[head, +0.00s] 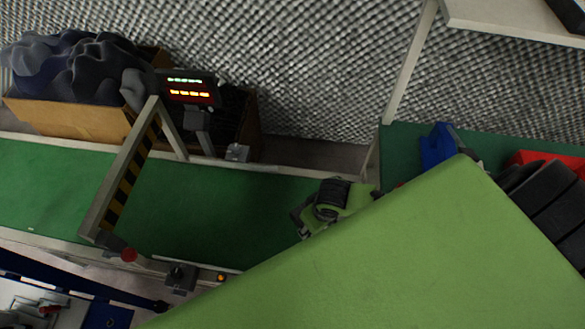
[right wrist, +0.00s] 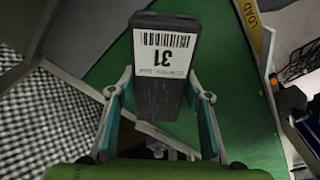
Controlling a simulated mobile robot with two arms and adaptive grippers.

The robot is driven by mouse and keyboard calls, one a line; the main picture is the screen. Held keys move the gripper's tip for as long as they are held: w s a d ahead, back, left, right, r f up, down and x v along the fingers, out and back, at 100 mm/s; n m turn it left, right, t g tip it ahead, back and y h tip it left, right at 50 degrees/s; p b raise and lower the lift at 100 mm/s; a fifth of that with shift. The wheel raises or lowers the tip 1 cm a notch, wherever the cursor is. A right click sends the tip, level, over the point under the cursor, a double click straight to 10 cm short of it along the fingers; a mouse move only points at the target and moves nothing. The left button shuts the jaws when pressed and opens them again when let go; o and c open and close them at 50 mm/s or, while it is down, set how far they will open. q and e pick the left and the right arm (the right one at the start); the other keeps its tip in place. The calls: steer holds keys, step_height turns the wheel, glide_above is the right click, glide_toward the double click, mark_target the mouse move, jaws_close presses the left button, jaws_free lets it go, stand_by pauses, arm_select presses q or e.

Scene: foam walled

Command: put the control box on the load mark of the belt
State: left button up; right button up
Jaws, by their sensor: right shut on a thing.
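The control box (right wrist: 160,75) is a dark grey block with a white barcode label reading 31, upside down in the right wrist view. My right gripper (right wrist: 163,97) is shut on it, one finger on each side. The green belt (head: 225,205) is below, and it also shows behind the box in the right wrist view (right wrist: 245,95). In the head view my right wrist is over the belt's right part; my green arm hides much of the gripper, and I cannot make out the box there. A yellow strip lettered LOAD (right wrist: 249,20) runs along the belt edge. My left gripper is not in view.
A striped gate (head: 132,170) spans the belt on the left, with a lit display (head: 188,90) behind it. A carton of dark foam (head: 75,115) stands at the back left. Blue (head: 436,146) and red (head: 535,157) items lie at right. The belt between gate and wrist looks clear.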

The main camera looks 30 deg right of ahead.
mark_target(296, 211)
steer(key=w+f, duration=0.2)
steer(key=w+a+f+b, duration=0.1)
steer(key=w+f, duration=0.1)
steer(key=w+a+f, duration=0.1)
steer(key=w+f, duration=0.1)
steer(key=shift+w+a, duration=0.15)
steer(key=shift+w, duration=0.25)
steer(key=shift+w+a+f+b, duration=0.2)
steer(key=shift+w+f+b, duration=0.1)
steer(key=shift+w+f, duration=0.3)
steer(key=shift+f+b, duration=0.35)
steer(key=shift+f, duration=1.3)
steer(key=o, duration=1)
steer(key=shift+s+f, duration=0.1)
steer(key=shift+f, duration=0.05)
steer(key=o, duration=0.3)
steer(key=shift+o, duration=0.2)
steer(key=r, duration=0.4)
steer(key=s+r+p, duration=0.1)
steer(key=r, duration=0.3)
steer(key=r+p, duration=0.1)
steer(key=r, duration=0.3)
steer(key=shift+s+d+r, duration=0.1)
steer(key=shift+s+d, duration=0.05)
steer(key=shift+s, duration=0.25)
